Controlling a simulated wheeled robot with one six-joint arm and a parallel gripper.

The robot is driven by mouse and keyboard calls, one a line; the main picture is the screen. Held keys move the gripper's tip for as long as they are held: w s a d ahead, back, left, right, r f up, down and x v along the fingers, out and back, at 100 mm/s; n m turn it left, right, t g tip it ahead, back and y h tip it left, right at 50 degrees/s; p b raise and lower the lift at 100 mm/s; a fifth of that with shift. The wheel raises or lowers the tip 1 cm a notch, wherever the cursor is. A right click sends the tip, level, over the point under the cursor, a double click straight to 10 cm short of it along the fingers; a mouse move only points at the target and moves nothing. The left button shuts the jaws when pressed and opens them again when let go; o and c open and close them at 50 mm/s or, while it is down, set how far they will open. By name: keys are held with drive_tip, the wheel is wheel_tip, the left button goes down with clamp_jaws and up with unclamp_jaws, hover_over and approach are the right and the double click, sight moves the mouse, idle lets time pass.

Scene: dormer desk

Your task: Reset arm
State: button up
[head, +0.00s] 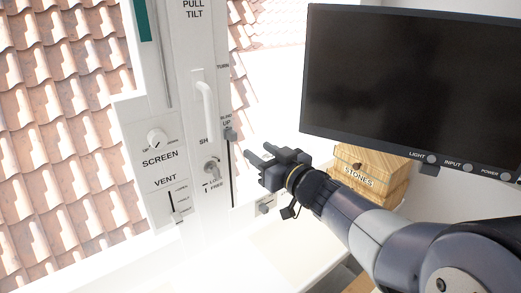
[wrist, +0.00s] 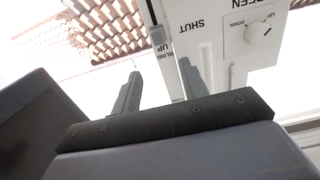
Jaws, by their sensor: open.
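My gripper (head: 257,155) is at the middle of the head view, at the end of my arm reaching in from the lower right. Its two fingers are apart, with nothing between them. They point left toward the white window post with its handle (head: 204,103) and blind slider (head: 230,134), and look apart from them. In the wrist view the two fingers of my gripper (wrist: 158,92) stand spread in front of the post. The screen knob (wrist: 259,35) shows at the upper right there, upside down.
A dark monitor (head: 405,75) with knobs along its lower edge fills the upper right. A wooden box marked STONES (head: 362,178) stands below it, behind my arm. The post also carries a screen knob (head: 156,138) and a vent slider (head: 178,207). Roof tiles (head: 50,110) show outside.

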sight(234, 135)
drive_tip(key=p+x, duration=0.1)
drive_tip(key=x, duration=0.9)
drive_tip(key=shift+p, duration=0.35)
drive_tip(key=shift+w+a, duration=0.25)
drive_tip(key=shift+w+f, duration=0.1)
drive_tip(key=shift+f, duration=0.25)
